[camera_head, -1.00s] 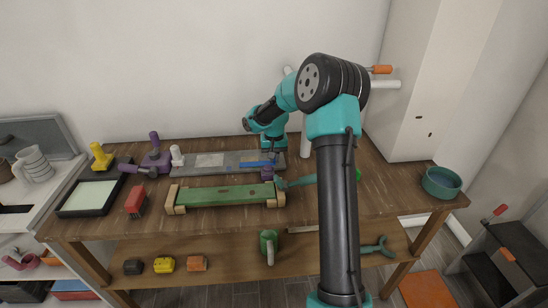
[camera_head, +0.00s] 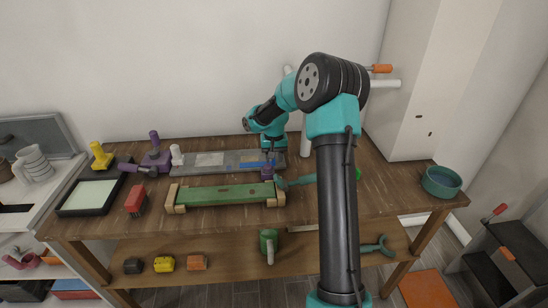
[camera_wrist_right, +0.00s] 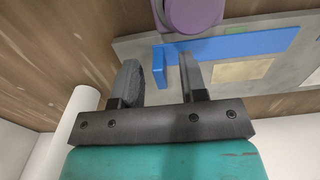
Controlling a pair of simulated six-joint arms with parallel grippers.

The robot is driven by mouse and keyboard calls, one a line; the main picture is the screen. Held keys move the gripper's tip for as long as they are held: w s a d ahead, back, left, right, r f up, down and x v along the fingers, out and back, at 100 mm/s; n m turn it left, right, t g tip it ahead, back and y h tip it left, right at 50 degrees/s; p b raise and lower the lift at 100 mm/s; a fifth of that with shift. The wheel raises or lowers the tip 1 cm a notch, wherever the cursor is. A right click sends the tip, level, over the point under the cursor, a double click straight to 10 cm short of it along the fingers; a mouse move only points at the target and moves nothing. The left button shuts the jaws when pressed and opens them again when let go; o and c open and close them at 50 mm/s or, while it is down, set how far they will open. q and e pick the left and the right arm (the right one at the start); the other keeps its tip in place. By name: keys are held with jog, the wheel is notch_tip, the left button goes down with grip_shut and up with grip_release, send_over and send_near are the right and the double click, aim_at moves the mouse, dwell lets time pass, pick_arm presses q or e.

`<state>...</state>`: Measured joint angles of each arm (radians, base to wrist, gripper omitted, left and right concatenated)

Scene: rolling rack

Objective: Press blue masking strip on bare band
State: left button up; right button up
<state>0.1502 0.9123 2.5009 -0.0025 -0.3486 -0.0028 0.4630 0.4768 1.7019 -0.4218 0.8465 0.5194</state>
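A blue masking strip (camera_head: 257,164) lies along the right part of a grey panel (camera_head: 228,168) on the workbench. In the right wrist view the blue strip (camera_wrist_right: 230,43) lies on the panel, with a short upright tab at its near end. My right gripper (camera_head: 268,156) is low over that end of the panel. In the wrist view its fingers (camera_wrist_right: 160,80) are apart, with the tab between them and a gap visible around it. A pale patch (camera_head: 210,160) shows on the panel, left of the strip. I cannot tell which area is the bare band. My left gripper is not in view.
A purple round object (camera_wrist_right: 190,12) is close to the strip's end. A green bar on wooden blocks (camera_head: 225,195) lies in front of the panel. A purple tool (camera_head: 155,155) and white knob (camera_head: 177,155) stand left. A teal bowl (camera_head: 441,182) is far right.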

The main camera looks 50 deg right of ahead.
jog(key=shift+r, duration=0.1)
notch_tip(320, 180, up, 17)
dwell(0.7)
jog(key=shift+a, duration=0.1)
dwell(0.6)
